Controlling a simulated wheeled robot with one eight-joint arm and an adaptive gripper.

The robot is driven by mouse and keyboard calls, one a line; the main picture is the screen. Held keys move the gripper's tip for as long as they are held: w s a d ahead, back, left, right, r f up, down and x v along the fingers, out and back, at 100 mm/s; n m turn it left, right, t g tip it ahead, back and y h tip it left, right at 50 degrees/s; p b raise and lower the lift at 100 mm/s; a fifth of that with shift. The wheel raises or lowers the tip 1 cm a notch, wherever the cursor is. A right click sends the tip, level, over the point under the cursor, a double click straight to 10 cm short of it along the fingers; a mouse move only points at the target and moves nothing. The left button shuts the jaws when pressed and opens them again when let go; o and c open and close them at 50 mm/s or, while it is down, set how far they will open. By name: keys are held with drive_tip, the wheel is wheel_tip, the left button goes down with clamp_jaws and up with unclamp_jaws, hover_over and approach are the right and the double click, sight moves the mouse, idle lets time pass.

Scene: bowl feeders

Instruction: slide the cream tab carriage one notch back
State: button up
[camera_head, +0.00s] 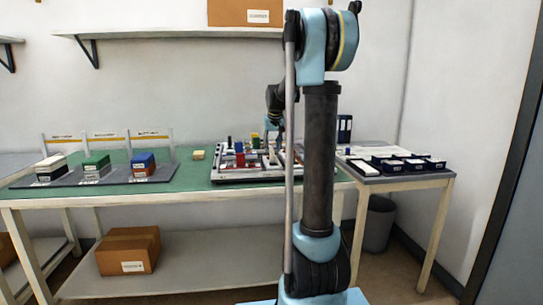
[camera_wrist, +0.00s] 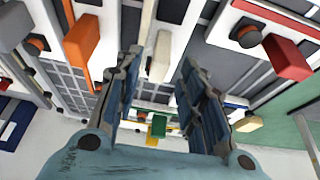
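A cream tab (camera_wrist: 160,57) stands up from a slotted grey and white board in the wrist view. It sits between the two fingertips of my gripper (camera_wrist: 158,68). The fingers are spread, with a visible gap on each side of the tab, so my gripper is open. The tab's lower part and its notch are hard to make out. Another pale cream block (camera_wrist: 248,123) shows at the right of the wrist view. In the head view the board (camera_head: 228,179) lies on the green table, and my arm hides part of it and most of my gripper.
Close by are an orange tab (camera_wrist: 81,42), a red tab (camera_wrist: 286,57) and a grey-beige tab (camera_wrist: 13,25). A grey tray (camera_head: 112,182) with stacked coloured blocks stands at the left of the table. A side table (camera_head: 400,178) at the right holds dark trays.

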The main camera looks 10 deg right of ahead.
sight(272, 149)
drive_tip(key=shift+x, duration=2.4)
drive_tip(key=shift+c, duration=0.6)
clamp_jaws()
